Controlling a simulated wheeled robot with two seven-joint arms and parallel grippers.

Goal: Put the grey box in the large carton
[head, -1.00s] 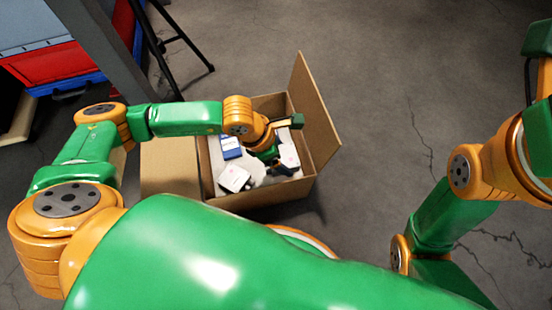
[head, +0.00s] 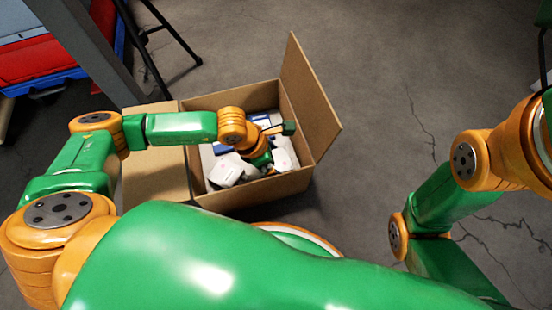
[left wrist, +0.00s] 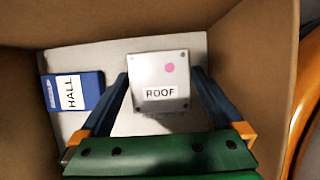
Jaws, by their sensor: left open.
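The large carton (head: 250,196) stands open on the floor in the head view, with several white and blue boxes inside. My left gripper (head: 263,156) reaches down into it. My left gripper (left wrist: 160,82) is open, one finger on each side of this box, with no grip visible. In the head view I cannot tell which box it is. My right gripper is out of view.
A carton flap (head: 309,95) stands up at the right; another (head: 155,178) folds out left. A black tripod leg (head: 146,50) and a red-blue bin (head: 60,63) are behind.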

